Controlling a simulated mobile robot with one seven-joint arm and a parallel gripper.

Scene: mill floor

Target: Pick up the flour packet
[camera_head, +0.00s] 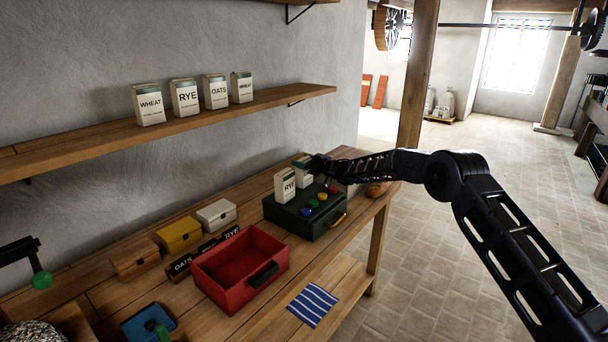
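A white packet marked RYE (285,185) stands upright on the left part of the green box (291,224). A second white packet with a green top (301,171) is just behind it to the right; its label is mostly hidden. My gripper (318,166) is at this second packet's right side, above the green box. The fingers are dark and small here, so I cannot tell whether they are around the packet or only beside it. More flour packets stand on the wall shelf: WHEAT (148,104), RYE (185,97), OATS (215,91) and another WHEAT (242,87).
The green box has coloured knobs (313,204) on top. An open red drawer-like box (232,286) stands left of it. Yellow (179,235), white (216,214) and wooden (135,257) boxes line the bench's back. Open floor is right.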

